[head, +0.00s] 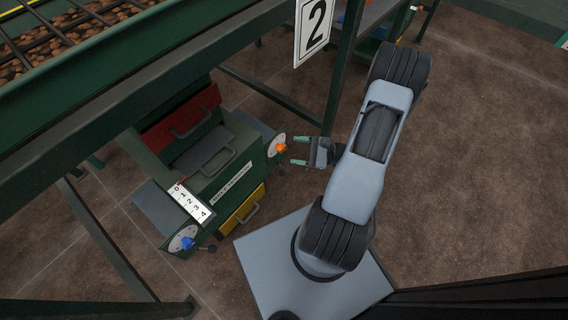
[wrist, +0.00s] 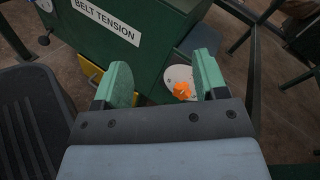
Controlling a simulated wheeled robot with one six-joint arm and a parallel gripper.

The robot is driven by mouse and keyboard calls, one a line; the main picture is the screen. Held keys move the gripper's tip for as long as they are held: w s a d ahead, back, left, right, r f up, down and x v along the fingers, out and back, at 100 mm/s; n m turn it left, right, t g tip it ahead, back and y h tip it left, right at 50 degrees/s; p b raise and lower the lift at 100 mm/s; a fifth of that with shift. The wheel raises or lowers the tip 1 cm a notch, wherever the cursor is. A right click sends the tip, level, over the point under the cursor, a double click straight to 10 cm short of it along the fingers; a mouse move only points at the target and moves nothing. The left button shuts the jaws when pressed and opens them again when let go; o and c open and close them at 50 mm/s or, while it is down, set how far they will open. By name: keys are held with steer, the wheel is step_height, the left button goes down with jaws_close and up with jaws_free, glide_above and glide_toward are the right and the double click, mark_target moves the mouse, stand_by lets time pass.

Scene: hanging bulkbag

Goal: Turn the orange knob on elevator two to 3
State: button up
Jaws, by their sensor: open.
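The orange knob (head: 281,148) sits on a pale round dial plate on the right side of the green elevator box (head: 232,187). The sign with the number 2 (head: 314,27) hangs on the frame above. My gripper (head: 297,150) is open and empty, just right of the knob, its green fingertips pointing at the dial. In the wrist view the orange knob (wrist: 183,91) shows beyond the fingers, nearer the right one, with the dial plate (wrist: 178,76) behind it. The knob's setting is too small to read. A gap appears to remain between fingertips and knob.
A scale strip marked 0 to 4 (head: 191,202) lies on the box, and a blue knob (head: 187,243) is at its front left. A red drawer (head: 181,119) and a yellow drawer (head: 243,209) have handles. A green frame post (head: 340,75) stands close behind my arm. Open floor lies right.

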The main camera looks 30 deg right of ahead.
mark_target(284, 149)
steer(key=s+d+f+m+t+h+b, duration=0.1)
steer(key=d+f+m+t+h+b, duration=0.15)
steer(key=f, duration=0.35)
steer(key=s+d+f+m+t+h+b, duration=0.1)
steer(key=d+f+m+t+h+b, duration=0.2)
steer(key=f, duration=0.4)
steer(key=shift+m+t, duration=0.25)
steer(key=shift+m, duration=0.6)
steer(key=b+x, duration=0.1)
steer(key=x, duration=0.3)
steer(key=b+x, duration=0.1)
steer(key=x, duration=0.3)
steer(key=f+b+x, duration=0.1)
steer(key=x, duration=0.3)
steer(key=shift+w, duration=0.2)
steer(key=shift+x, duration=0.9)
steer(key=shift+r, duration=0.2)
steer(key=shift+c, duration=0.2)
steer(key=shift+d, duration=0.1)
steer(key=c, duration=0.9)
